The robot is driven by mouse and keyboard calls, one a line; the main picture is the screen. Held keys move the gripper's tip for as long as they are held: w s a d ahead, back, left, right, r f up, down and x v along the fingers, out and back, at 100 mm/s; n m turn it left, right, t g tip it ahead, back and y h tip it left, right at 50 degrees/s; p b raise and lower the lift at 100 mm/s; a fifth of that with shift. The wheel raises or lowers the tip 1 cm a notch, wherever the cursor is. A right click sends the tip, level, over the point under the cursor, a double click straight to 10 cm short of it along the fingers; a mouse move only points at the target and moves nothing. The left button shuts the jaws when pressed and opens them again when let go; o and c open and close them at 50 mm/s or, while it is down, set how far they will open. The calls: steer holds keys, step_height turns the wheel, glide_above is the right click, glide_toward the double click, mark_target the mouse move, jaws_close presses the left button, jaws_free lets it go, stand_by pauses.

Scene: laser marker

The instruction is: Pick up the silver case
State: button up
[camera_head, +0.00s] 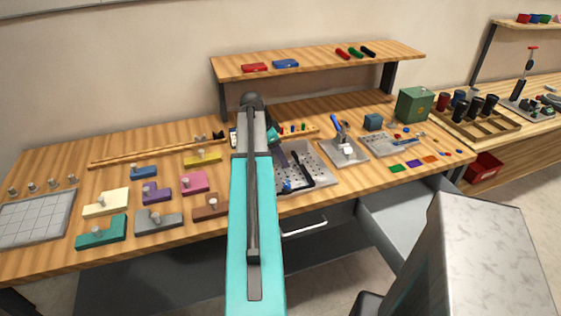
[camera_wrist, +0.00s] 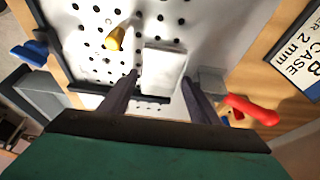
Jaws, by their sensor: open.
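The silver case (camera_wrist: 163,68) shows in the wrist view as a pale, flat, nearly square block on a perforated plate (camera_wrist: 88,20). My gripper (camera_wrist: 160,80) is open, with one dark finger on each side of the case's near part. I cannot tell whether either finger touches it. In the head view my gripper (camera_head: 279,154) is over the left side of the perforated plate (camera_head: 318,172), and I cannot make out the case there. My teal arm hides part of the bench.
A yellow knob (camera_wrist: 115,38) stands left of the case. A grey block (camera_wrist: 211,80) and a red handle (camera_wrist: 252,109) lie right of the right finger. A black bar (camera_wrist: 150,98) runs along the near side. A lettered label (camera_wrist: 298,62) is at the right.

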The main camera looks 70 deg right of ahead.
steer(key=shift+c, duration=0.2)
steer(key=c, duration=0.8)
steer(key=shift+r, duration=0.1)
step_height(320, 180, up, 18)
steer(key=b, duration=0.2)
steer(key=shift+b, duration=0.35)
stand_by(0.3)
